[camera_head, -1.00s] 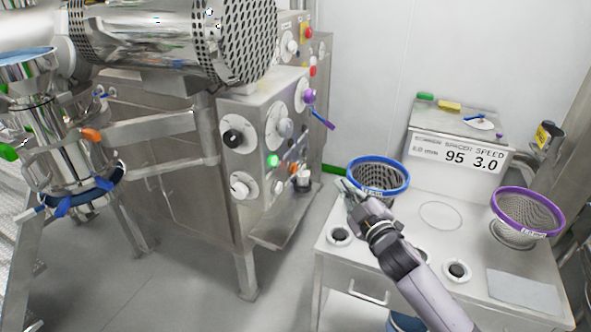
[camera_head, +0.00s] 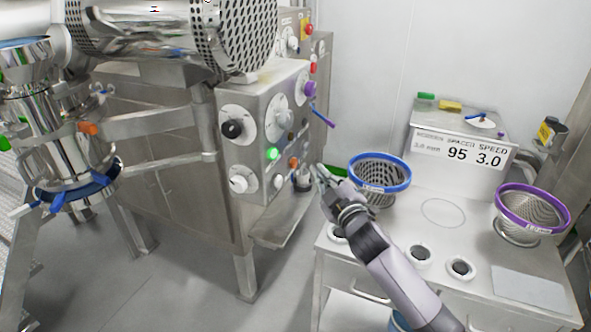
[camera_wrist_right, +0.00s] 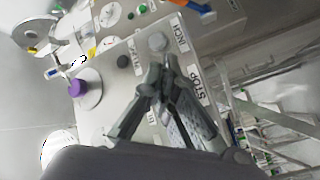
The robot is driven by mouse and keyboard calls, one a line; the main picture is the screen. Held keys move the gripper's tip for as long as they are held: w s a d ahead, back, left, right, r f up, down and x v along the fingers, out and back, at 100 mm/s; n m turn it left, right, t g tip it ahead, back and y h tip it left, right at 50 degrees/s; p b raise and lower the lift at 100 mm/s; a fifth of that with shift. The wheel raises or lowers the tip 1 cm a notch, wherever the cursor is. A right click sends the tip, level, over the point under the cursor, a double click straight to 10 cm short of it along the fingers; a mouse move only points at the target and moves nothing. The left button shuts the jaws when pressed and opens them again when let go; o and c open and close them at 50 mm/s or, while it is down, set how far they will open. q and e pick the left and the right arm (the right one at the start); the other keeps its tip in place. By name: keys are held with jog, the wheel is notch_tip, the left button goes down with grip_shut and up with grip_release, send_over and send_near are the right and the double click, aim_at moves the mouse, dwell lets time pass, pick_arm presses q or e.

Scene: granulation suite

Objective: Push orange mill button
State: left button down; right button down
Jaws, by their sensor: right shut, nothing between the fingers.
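The mill's control panel (camera_head: 251,184) is a grey metal box left of centre in the head view. A small orange button (camera_head: 294,163) sits low on its front, right of a lit green button (camera_head: 272,153). My right gripper (camera_head: 319,172) is just right of the orange button in the picture, shut and empty. I cannot tell how far it is from the panel. In the right wrist view the shut fingers (camera_wrist_right: 166,75) lie across the panel face near "INCH" and "STOP" labels; I cannot make out the orange button there. My left gripper is not in view.
Black knobs and a purple-handled knob (camera_head: 310,90) are on the panel; the purple knob (camera_wrist_right: 77,88) shows in the wrist view. A shelf juts out below the panel. A bench with a blue-rimmed basket (camera_head: 380,160) and a purple-rimmed basket (camera_head: 532,200) stands on the right.

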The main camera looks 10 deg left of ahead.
aim_at(293, 163)
jog(key=shift+w+a+b, duration=0.15)
jog(key=shift+w+a, duration=0.1)
jog(key=shift+a, duration=0.35)
jog(key=shift+w+a+b, duration=0.15)
jog(key=shift+w+a, duration=0.05)
jog(key=shift+a, duration=0.5)
dwell(0.5)
jog(key=shift+w+a, duration=0.1)
jog(key=shift+a, duration=0.15)
jog(key=shift+w+a+r+b, duration=0.15)
jog(key=shift+a+b, duration=0.15)
jog(key=shift+a, duration=0.2)
dwell(0.9)
jog(key=shift+d, duration=0.1)
jog(key=shift+s+d+p, duration=0.35)
jog(key=shift+d+p, duration=0.25)
jog(key=shift+d, duration=0.15)
jog(key=shift+d, duration=0.1)
